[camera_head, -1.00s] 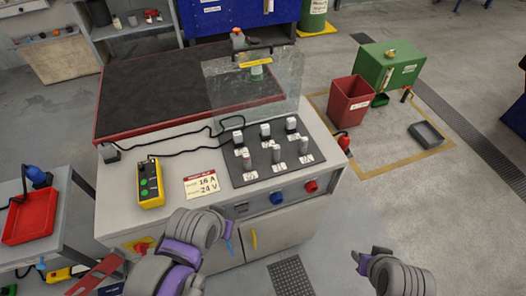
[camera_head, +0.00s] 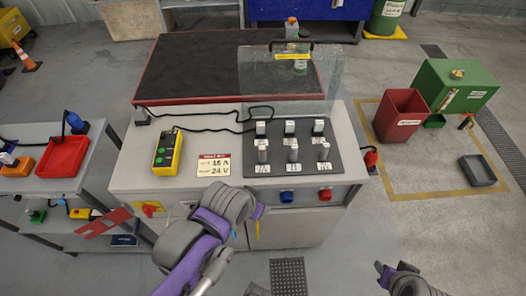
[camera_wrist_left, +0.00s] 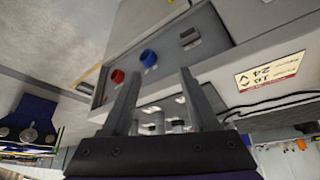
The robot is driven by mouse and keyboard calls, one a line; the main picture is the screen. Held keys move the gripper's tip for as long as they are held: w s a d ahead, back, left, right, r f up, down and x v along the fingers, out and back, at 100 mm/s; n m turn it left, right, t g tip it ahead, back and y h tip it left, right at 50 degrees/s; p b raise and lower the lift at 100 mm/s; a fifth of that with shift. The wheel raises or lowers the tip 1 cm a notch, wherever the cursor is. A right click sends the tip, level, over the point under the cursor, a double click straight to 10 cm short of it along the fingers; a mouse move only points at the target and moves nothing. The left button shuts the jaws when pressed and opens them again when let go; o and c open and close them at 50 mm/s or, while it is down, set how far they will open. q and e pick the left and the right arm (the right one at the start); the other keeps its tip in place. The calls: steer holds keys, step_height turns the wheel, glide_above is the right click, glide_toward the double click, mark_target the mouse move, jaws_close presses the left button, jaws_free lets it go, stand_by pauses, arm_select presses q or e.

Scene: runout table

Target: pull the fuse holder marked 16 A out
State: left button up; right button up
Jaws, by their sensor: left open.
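Several grey fuse holders stand upright in two rows on a dark panel (camera_head: 278,171) on the bench top; a front-row one is the middle holder (camera_head: 293,152). Their small labels are too blurred to read, so I cannot tell which is marked 16 A. A card (camera_head: 214,166) left of the panel reads 16 A, 24 V. My left gripper (camera_head: 257,213) is in front of the bench's front edge, apart from the holders. In the left wrist view its fingers (camera_wrist_left: 160,95) are spread and empty, with some holders beyond them. My right gripper (camera_head: 384,272) is at lower right, its fingers unclear.
A clear shield (camera_head: 300,85) stands behind the panel. A yellow device (camera_head: 167,152) with a black cable lies to the left. Blue (camera_head: 287,197) and red (camera_head: 325,194) knobs stick out of the bench front. A red bin (camera_head: 400,115) stands on the floor at right.

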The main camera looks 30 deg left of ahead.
arm_select(q)
steer(key=w+a+r+n+g+p, duration=0.3)
steer(key=w+r, duration=0.5)
step_height(320, 180, up, 4)
steer(key=f+n+g+p, duration=0.1)
steer(key=n+g+p, duration=0.1)
steer(key=n, duration=0.1)
glide_above(262, 147)
steer(key=shift+d+r, duration=0.1)
steer(key=shift+r, duration=0.15)
arm_select(e)
steer(key=w+r, duration=0.3)
steer(key=r, duration=0.4)
steer(key=shift+t, duration=0.3)
arm_select(q)
steer(key=shift+s, duration=0.1)
steer(key=shift+f+b, duration=2.45)
steer(key=shift+f, duration=2.1)
arm_select(e)
step_height(262, 147, down, 7)
steer(key=s, duration=0.3)
steer(key=shift+r, duration=0.15)
steer(key=shift+w, duration=0.15)
arm_select(q)
jaws_close()
